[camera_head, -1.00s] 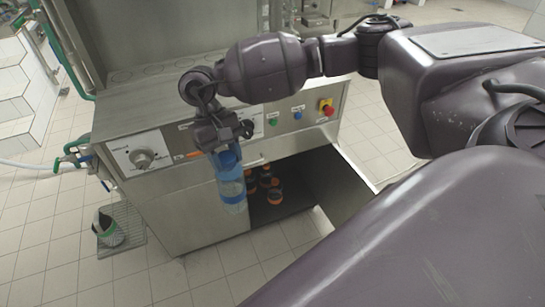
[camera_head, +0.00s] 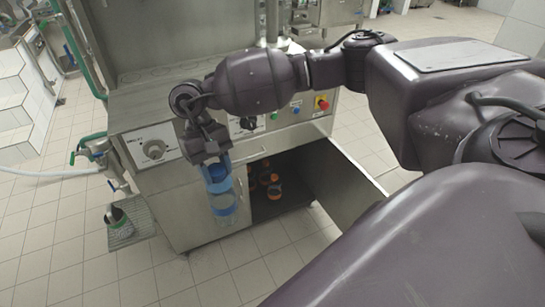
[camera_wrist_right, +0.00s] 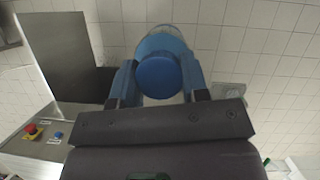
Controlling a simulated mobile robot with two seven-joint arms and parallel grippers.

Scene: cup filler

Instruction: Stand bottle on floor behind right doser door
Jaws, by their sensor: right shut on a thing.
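My right gripper (camera_head: 213,160) is shut on a clear bottle (camera_head: 222,202) with a blue band and holds it upright in front of the machine. In the right wrist view the bottle's blue cap (camera_wrist_right: 158,76) shows between the two blue fingers of the right gripper (camera_wrist_right: 158,80). The right doser door (camera_head: 345,184) stands open, swung out to the right. Behind it is a dark compartment (camera_head: 275,212) with its floor partly visible. My left gripper is not in view.
Several dark bottles with orange parts (camera_head: 272,184) stand inside the compartment at its left. The compartment's right part looks free. A drain grate (camera_head: 140,225) with a small container (camera_head: 118,222) is at the left. The tiled floor in front is clear.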

